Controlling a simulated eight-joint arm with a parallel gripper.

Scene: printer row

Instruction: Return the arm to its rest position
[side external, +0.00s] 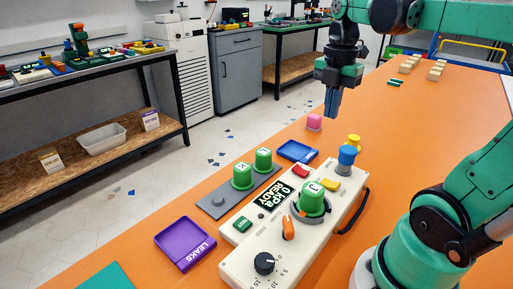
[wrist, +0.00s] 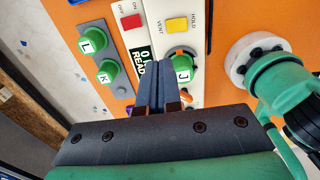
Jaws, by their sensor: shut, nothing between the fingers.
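My gripper (side external: 331,103) hangs from the arm above the orange table, with its two blue-grey fingers pointing down and together. It looks empty. In the wrist view the closed fingers (wrist: 158,88) cover part of the cream test unit (wrist: 133,38). In the side view the cream test unit (side external: 238,263) shows a display reading "0 kPa READY" (side external: 284,196). A green cap marked J (side external: 312,196) sits on its round seat; it also shows in the wrist view (wrist: 182,69). My gripper is apart from all of these.
A grey plate (side external: 213,205) holds green caps L and K. Cream blocks (side external: 437,70) stand at the far end. The table's right middle is clear.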

